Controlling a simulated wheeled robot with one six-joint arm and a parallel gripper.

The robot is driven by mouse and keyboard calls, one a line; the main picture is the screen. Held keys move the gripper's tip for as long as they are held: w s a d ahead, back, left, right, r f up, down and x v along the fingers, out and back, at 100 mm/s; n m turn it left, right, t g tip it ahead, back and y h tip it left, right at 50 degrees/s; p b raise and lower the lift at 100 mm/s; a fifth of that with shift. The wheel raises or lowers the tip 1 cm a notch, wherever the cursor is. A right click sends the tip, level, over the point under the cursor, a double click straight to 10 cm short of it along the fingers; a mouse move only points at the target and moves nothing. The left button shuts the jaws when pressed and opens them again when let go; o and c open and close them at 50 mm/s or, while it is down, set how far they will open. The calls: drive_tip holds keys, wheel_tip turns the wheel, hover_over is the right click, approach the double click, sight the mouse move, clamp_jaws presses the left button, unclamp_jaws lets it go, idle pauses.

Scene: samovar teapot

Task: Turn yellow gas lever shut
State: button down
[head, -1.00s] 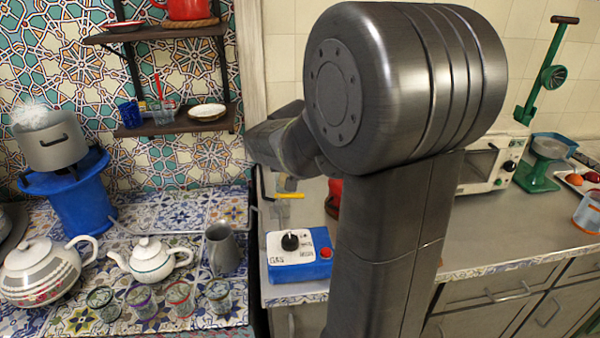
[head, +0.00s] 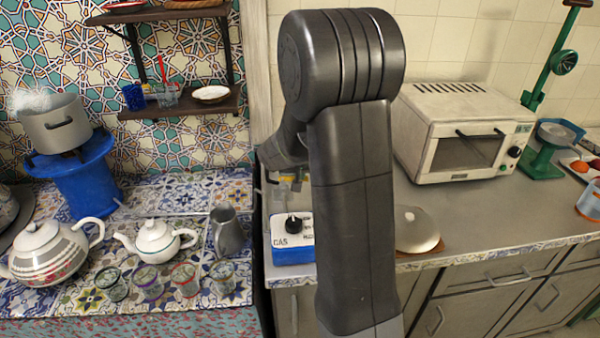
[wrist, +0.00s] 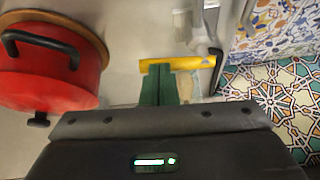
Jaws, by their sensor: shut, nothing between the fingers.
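The yellow gas lever (wrist: 192,63) shows in the wrist view as a bar lying nearly level across the picture, on a pale fitting. My gripper (wrist: 160,70) has green fingers, shut together and empty. Their tips overlap the left part of the lever in the wrist view; I cannot tell whether they touch it. In the head view my arm hides the lever and the fingers. A blue box with a white top marked GAS (head: 292,252) and a black knob stands on the counter, partly behind my arm.
A red pot (wrist: 45,75) with black handles is close on the left in the wrist view. A dark bent rod (wrist: 217,68) lies right of the lever. A metal lid (head: 418,232) and a white oven (head: 460,130) are on the counter. A grey jug (head: 226,235) stands left.

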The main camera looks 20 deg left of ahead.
drive_tip(key=shift+w+a+f+b, duration=0.1)
drive_tip(key=shift+w+f+b, duration=0.3)
drive_tip(key=shift+b, duration=0.85)
drive_tip(key=shift+r, duration=0.1)
